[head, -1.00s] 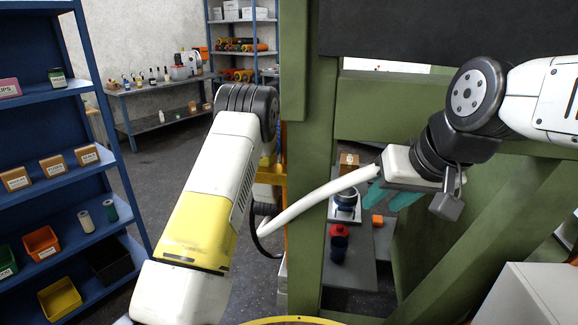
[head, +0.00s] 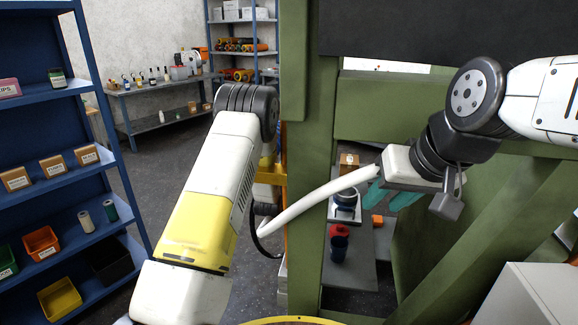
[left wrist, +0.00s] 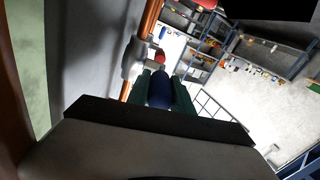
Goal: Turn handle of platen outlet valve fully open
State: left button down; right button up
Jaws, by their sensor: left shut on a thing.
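In the left wrist view my left gripper (left wrist: 160,98) has its dark green fingers on both sides of a blue valve handle (left wrist: 159,88), and is shut on it. A small red part (left wrist: 160,59) shows just beyond the handle. A grey valve body (left wrist: 134,58) sits beside it on a copper-coloured pipe (left wrist: 150,18). In the head view my left gripper and this valve are out of sight; only my left arm shows. My right gripper (head: 394,196) hangs in front of the green frame with its teal fingers apart and nothing between them.
A green machine frame (head: 318,190) fills the middle and right. A blue shelf (head: 62,180) with bins and boxes stands at the left. A workbench (head: 165,84) is at the back. A red and blue item (head: 339,243) sits low behind the frame.

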pick_arm(q)
jog(key=shift+r, duration=0.1)
dwell(0.8)
jog(key=shift+w+r+g, duration=0.2)
jog(key=shift+r+g, duration=1)
jog(key=shift+g, duration=0.4)
jog(key=shift+w+d+r+g+y, duration=0.15)
jog(key=shift+r+g, duration=0.15)
jog(key=shift+g, duration=0.35)
jog(key=shift+w+a+r+g+y, duration=0.1)
jog(key=shift+w+r+g+y, duration=0.15)
jog(key=shift+g, duration=0.35)
jog(key=shift+w+d+r+g+y, duration=0.1)
jog(key=shift+r+g, duration=0.25)
jog(key=shift+g, duration=0.3)
